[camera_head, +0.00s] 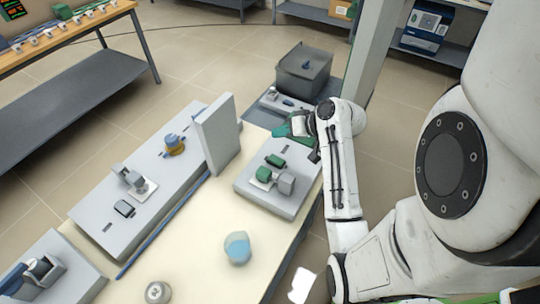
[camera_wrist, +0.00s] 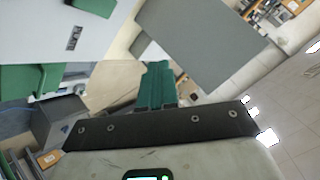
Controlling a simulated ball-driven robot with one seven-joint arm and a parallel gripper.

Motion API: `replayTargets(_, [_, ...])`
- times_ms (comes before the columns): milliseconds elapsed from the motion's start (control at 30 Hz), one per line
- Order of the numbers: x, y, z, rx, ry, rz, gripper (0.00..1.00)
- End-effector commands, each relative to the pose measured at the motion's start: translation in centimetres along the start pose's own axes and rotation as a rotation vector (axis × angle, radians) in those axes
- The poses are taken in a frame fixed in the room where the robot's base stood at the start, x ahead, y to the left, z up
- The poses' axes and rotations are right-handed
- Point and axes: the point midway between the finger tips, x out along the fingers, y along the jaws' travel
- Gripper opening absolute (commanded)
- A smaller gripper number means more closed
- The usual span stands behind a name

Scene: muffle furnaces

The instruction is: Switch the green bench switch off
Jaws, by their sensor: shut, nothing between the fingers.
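A pale grey bench box (camera_head: 262,198) stands at the right end of the table in the head view. On its top are a green rocker-like piece (camera_head: 275,160) and a green block (camera_head: 263,174) on a white plate, beside a grey block (camera_head: 286,184). I cannot tell which green piece is the switch or its position. My gripper (camera_head: 283,130) is just behind the box, apart from the green pieces. In the wrist view its green fingers (camera_wrist: 156,85) are together and empty. Two green parts (camera_wrist: 32,79) show at the left there, with a pale labelled surface (camera_wrist: 75,38).
An upright grey panel (camera_head: 217,135) stands left of the box. A long grey unit (camera_head: 145,180) with blue and grey fittings lies further left. A blue-and-cream ball (camera_head: 237,248) and a round metal piece (camera_head: 158,292) are in front. A dark bin (camera_head: 303,72) stands behind.

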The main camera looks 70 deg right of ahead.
Motion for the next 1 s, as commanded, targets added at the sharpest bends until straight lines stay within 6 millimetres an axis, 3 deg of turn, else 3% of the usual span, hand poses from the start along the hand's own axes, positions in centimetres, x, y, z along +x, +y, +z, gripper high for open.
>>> replayTargets(267, [0.8, 0.6, 0.6, 0.0, 0.0, 0.0, 0.0])
replayTargets(1000, [6.1, 4.4, 4.5, 0.0, -0.001, 0.0, 0.0])
